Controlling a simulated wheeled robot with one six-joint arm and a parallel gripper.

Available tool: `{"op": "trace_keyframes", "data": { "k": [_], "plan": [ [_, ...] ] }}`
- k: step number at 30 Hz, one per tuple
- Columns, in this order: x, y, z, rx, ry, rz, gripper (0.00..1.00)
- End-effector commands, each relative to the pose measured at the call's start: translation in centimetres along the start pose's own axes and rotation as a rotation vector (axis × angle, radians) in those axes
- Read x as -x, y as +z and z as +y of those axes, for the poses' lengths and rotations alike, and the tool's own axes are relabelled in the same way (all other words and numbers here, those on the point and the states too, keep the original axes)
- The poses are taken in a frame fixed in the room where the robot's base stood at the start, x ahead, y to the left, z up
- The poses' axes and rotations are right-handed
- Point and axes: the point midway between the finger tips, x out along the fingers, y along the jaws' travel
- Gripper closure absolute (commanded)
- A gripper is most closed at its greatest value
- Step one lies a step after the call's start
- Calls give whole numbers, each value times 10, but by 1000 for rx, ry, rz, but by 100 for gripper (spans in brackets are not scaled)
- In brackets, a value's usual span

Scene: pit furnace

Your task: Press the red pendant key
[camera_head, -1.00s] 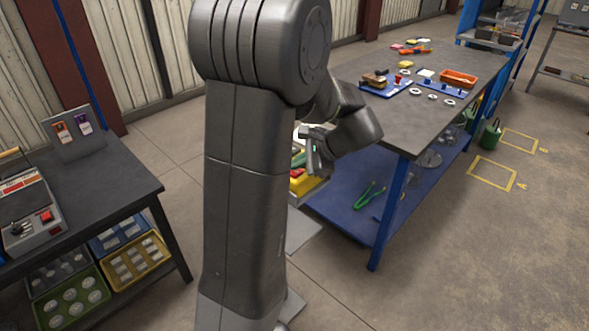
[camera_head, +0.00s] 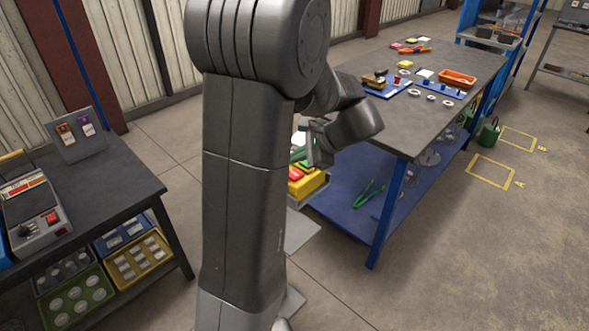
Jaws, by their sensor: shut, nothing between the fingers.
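A yellow pendant box (camera_head: 309,187) shows just right of my arm column, low beside the blue-legged bench. Its top carries a red key (camera_head: 295,174) and a green patch. My column cuts off its left side. My gripper (camera_head: 312,162) hangs from the wrist with its fingers pointing down, shut and empty. In the picture it overlaps the far edge of the pendant, to the right of the red key. I cannot tell whether the fingers touch it.
The large bench (camera_head: 420,125) with small parts and an orange tray (camera_head: 458,78) stands at right, with green tongs (camera_head: 368,194) on its blue lower shelf. A dark table (camera_head: 110,190) with a control box (camera_head: 38,222) is at left. Open floor lies at far right.

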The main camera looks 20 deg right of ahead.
Motion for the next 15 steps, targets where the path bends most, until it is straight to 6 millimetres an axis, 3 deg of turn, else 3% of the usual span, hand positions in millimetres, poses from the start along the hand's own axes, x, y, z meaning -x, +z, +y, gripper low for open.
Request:
{"op": "trace_keyframes", "data": {
  "k": [6,15],
  "plan": [
    [18,13,-13,1,0,0,100],
    [19,14,-14,0,0,0,100]
  ]
}}
